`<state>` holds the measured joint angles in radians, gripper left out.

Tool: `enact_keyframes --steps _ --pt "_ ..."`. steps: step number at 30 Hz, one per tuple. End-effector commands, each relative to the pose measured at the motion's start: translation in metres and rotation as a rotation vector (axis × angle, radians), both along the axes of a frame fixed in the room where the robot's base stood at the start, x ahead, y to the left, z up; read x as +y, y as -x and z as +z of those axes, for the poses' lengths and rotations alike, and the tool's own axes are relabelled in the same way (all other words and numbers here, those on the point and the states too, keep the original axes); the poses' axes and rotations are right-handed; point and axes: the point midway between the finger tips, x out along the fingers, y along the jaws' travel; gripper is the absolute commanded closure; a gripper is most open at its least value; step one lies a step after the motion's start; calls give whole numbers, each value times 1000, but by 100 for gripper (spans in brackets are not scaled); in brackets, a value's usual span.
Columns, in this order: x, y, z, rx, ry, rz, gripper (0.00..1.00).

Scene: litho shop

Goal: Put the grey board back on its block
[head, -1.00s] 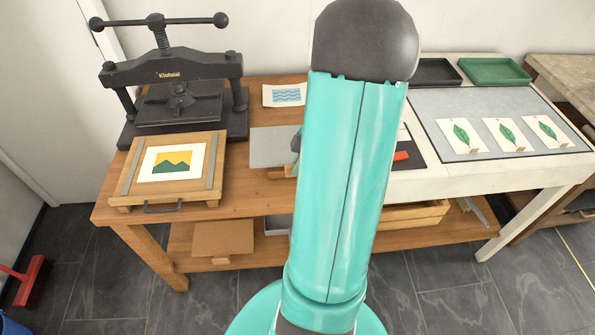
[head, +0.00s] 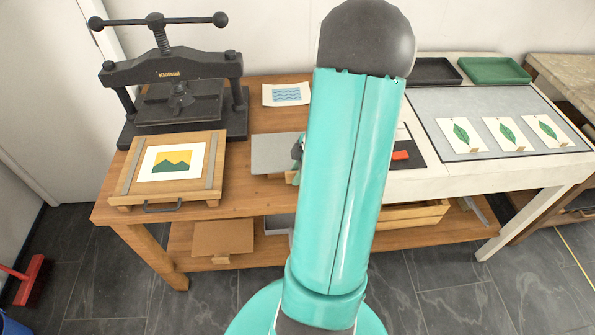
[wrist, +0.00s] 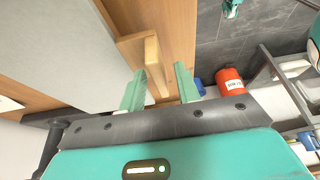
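The grey board (head: 272,152) lies roughly flat over the middle of the wooden bench, left of my arm. In the wrist view the board (wrist: 75,50) fills the upper left. A wooden block (wrist: 133,50) with a raised pale bar shows beside the board's edge; a little wood (head: 290,178) shows under the board's right front in the head view. My gripper (wrist: 160,87) has its two green fingers apart, the bar showing in the gap, nearer the left finger. Contact between board and block cannot be told. My arm hides the board's right side.
A black press (head: 180,95) stands at the back left. A wooden board with a landscape print (head: 172,162) lies before it. A wave print (head: 286,94) lies behind the grey board. A pale table (head: 440,180) with leaf prints is at the right. A red container (wrist: 230,82) stands on the floor.

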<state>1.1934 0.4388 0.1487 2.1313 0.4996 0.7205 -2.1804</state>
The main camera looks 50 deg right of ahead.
Motion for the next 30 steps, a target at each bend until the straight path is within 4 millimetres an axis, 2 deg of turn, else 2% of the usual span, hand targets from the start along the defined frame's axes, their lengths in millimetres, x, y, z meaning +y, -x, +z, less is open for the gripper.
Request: enact_keyframes --steps 5,15,19,24,30 --pt "-4 3 14 -2 3 -2 68" --pt "-22 24 80 -2 5 -1 68" --pt "-27 30 100 -1 4 -2 68" --pt "-30 34 112 0 0 -1 68" --pt "-30 35 114 1 0 -1 68"
